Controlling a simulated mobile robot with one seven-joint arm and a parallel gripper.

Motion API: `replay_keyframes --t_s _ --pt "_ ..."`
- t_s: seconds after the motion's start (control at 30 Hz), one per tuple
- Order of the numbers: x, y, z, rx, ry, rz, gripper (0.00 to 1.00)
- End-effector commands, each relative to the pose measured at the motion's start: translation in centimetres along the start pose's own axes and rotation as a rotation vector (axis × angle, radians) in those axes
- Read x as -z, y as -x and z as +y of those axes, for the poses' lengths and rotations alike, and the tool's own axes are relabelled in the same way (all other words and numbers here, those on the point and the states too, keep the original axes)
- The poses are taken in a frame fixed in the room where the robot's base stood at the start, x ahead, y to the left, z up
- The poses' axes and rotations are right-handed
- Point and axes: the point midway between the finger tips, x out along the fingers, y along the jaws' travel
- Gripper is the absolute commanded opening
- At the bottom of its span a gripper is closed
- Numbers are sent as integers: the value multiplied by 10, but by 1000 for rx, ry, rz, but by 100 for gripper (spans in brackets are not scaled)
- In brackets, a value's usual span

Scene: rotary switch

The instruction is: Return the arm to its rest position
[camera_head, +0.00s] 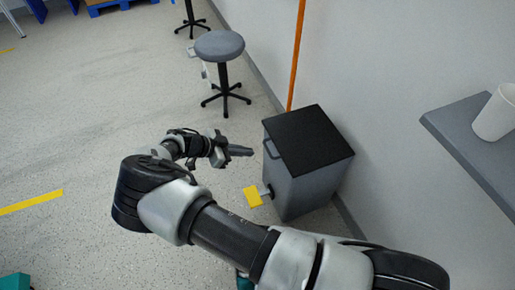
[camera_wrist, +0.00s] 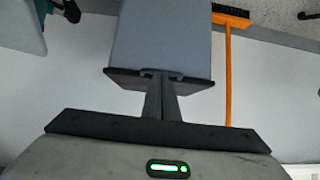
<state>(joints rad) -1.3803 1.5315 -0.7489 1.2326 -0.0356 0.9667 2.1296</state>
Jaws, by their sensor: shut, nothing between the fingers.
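My arm reaches out from the bottom right, bends at a black elbow on the left and folds back to the right. My gripper (camera_head: 248,151) is shut and empty, pointing right, a short way left of the grey bin (camera_head: 318,180) with a black lid in the head view. In the wrist view my closed fingers (camera_wrist: 161,82) show at the centre, in front of the bin (camera_wrist: 162,40). That view looks upside down. I cannot tell the exact gap between fingertips and bin. No rotary switch is in view.
An orange broom (camera_wrist: 228,75) leans at the wall. A grey shelf (camera_head: 465,140) with a white cup (camera_head: 495,113) is on the right. A round stool (camera_head: 220,46) stands behind. The floor at left is mostly free.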

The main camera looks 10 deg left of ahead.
Motion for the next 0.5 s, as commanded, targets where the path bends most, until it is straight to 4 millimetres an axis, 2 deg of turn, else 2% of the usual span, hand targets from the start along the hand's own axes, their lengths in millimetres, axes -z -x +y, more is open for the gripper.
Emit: replay_keyframes --t_s 0.2,0.5 --pt "-19 20 -1 3 0 -2 0" --pt "-22 24 -1 3 -1 -4 0"
